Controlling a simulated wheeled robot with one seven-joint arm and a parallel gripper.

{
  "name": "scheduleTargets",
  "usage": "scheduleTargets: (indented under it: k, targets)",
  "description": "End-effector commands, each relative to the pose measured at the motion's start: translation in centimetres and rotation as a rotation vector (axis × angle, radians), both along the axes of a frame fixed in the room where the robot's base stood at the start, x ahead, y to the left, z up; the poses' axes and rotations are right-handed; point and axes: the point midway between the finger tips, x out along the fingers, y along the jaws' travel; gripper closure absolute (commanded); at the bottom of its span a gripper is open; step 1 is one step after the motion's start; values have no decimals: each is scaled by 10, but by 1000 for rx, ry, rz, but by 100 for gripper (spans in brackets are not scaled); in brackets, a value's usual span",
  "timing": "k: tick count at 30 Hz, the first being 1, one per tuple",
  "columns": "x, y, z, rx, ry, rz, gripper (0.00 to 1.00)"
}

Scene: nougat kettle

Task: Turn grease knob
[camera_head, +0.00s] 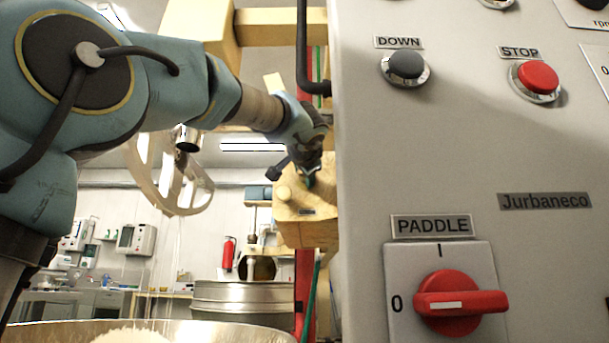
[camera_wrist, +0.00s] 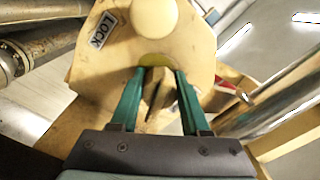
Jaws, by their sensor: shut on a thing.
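The grease knob (camera_wrist: 156,88) is a beige, narrow-gripped knob with a yellowish base, on the face of a cream-yellow housing (camera_wrist: 190,40). My gripper (camera_wrist: 158,92) has its two green fingers closed on either side of the knob, shut on it. In the head view my gripper (camera_head: 309,180) reaches the same housing (camera_head: 300,230), just left of the grey control panel. There my gripper hides the knob, so its turn angle cannot be read.
A rounded boss (camera_wrist: 153,14) sits beyond the knob, near a LOCK label (camera_wrist: 103,29). The grey control panel (camera_head: 450,150) stands close on the right, with a red PADDLE switch (camera_head: 455,302). A metal kettle (camera_head: 150,332) with white contents is below my arm. A black pipe (camera_head: 302,50) runs beside the panel.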

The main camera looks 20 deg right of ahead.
Motion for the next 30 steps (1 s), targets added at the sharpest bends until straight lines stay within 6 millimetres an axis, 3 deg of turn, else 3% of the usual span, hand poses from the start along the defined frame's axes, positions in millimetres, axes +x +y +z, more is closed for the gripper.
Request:
scheduleTargets:
  k: [18, 30]
  targets:
    - [0, 1, 3, 523, -242, 0, 100]
    - [0, 0, 3, 747, -346, -2, 100]
